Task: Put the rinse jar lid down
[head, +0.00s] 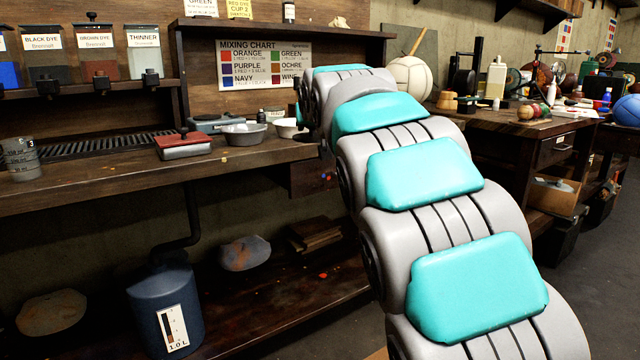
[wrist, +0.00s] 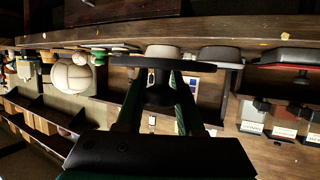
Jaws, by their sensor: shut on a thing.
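My gripper (wrist: 162,84) shows in the wrist view, with its two green-sided fingers closed on the middle of a dark, flat, round lid (wrist: 200,65). The lid is seen nearly edge-on, and the knob area between the fingers is dark. The wrist picture is upside down, with the bench top along its upper part. I cannot tell whether the lid touches the bench. In the head view my arm hides the gripper and the lid. A small jar with a pale label (head: 275,114) stands at the back of the bench; its wording is too small to read surely.
A grey metal bowl (head: 244,133) and a white bowl (head: 290,128) stand on the dark wooden bench (head: 100,184). A red and grey block (head: 184,145) sits left of them. Graduated cups (head: 20,157) stand far left.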

